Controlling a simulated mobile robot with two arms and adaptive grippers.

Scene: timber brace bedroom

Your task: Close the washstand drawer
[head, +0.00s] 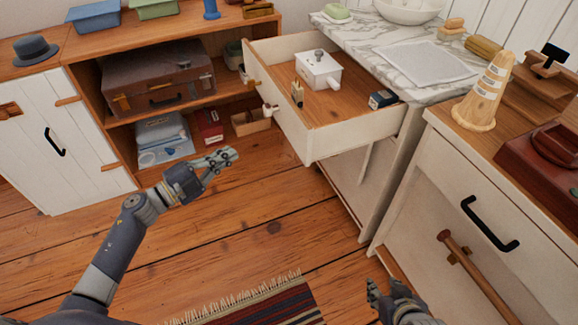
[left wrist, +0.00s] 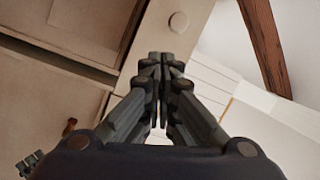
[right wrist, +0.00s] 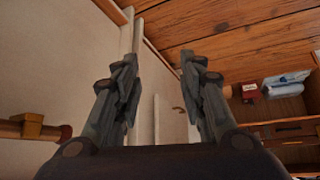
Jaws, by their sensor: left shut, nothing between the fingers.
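The washstand drawer (head: 352,134) stands pulled out from under the washstand's marble top (head: 430,85) in the head view. Its white front (head: 277,117) carries small round knobs. Inside it lie a white box with a handle (head: 318,72), a small wooden figure-like item (head: 297,94) and a small dark box (head: 382,99). My left gripper (head: 228,157) is shut and empty, in front of and below the drawer front, apart from it. It also shows shut in the left wrist view (left wrist: 161,100). My right gripper (head: 372,288) is low at the front; the right wrist view (right wrist: 157,75) shows its fingers spread with nothing between.
A white cabinet with a black handle (head: 490,224) stands at the right, bearing a wooden cone (head: 484,95) and a dark red case (head: 545,165). An open shelf with a brown suitcase (head: 158,77) is at the back left. A striped rug (head: 260,305) lies on the clear wooden floor.

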